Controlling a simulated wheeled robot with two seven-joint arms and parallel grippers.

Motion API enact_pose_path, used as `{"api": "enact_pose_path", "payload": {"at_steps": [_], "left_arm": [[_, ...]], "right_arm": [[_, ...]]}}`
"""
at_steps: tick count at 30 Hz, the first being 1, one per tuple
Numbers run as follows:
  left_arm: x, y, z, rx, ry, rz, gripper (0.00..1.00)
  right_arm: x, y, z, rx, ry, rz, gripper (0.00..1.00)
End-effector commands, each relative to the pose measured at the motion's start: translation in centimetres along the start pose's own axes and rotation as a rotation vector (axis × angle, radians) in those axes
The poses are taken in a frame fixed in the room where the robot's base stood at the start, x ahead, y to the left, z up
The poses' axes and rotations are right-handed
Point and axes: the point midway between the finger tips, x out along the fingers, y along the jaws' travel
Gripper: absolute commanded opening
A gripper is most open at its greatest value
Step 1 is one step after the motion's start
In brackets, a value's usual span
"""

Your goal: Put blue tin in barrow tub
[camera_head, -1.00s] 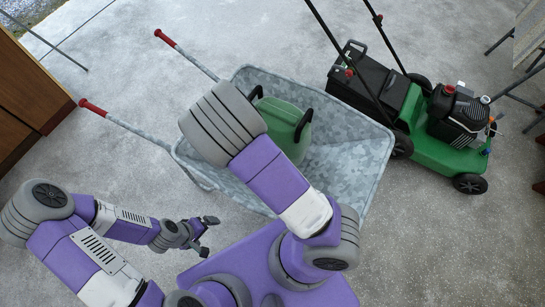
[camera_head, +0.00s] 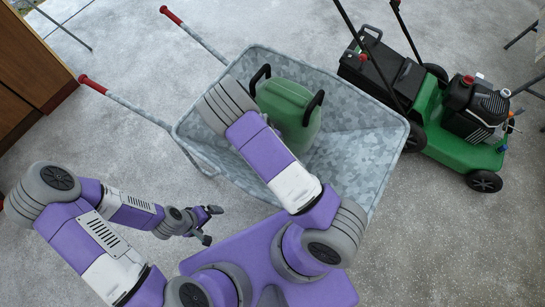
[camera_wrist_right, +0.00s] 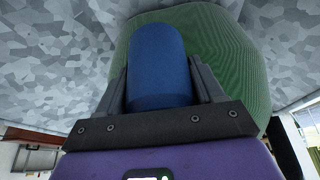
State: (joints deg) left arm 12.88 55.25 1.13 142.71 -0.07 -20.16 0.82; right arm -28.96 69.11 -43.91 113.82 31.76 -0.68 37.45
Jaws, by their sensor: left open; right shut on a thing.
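The blue tin (camera_wrist_right: 160,60) shows in the right wrist view, between the fingers of my right gripper (camera_wrist_right: 163,82), which is shut on it. The tin and the right gripper are hidden in the head view behind my right forearm, which reaches over the barrow tub (camera_head: 358,160). The tub is grey, mottled metal, and its wall also fills the upper left of the right wrist view (camera_wrist_right: 55,40). I cannot tell whether the tin touches the tub. My left gripper (camera_head: 210,225) is open and empty, to the left of my base, apart from the barrow.
A green can (camera_head: 290,110) with black handles sits in the tub; it is right behind the tin in the right wrist view (camera_wrist_right: 225,60). A green lawnmower (camera_head: 455,140) stands right of the barrow. Red-gripped barrow handles (camera_head: 120,98) stick out left. A wooden cabinet (camera_head: 30,70) stands far left.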

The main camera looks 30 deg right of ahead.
Motion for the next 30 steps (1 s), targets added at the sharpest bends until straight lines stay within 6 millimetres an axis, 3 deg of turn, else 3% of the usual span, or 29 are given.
{"api": "enact_pose_path", "payload": {"at_steps": [1, 13, 23, 30], "left_arm": [[0.8, -0.3, 0.0, 0.0, 0.0, 0.0, 1.0], [4.0, -1.5, -0.2, 0.0, 0.0, 0.0, 1.0], [4.8, -1.8, -0.2, 0.0, 0.0, 0.0, 1.0], [6.0, -2.3, -0.3, 0.0, 0.0, 0.0, 1.0]], "right_arm": [[1.8, 0.1, 0.7, 0.0, -0.001, 0.003, 0.24], [11.3, 0.1, 4.7, 0.0, 0.0, 0.001, 0.24], [14.2, 0.0, 5.8, 0.001, 0.0, -0.001, 0.24], [17.4, 0.0, 7.2, -0.001, 0.001, -0.001, 0.24]]}}
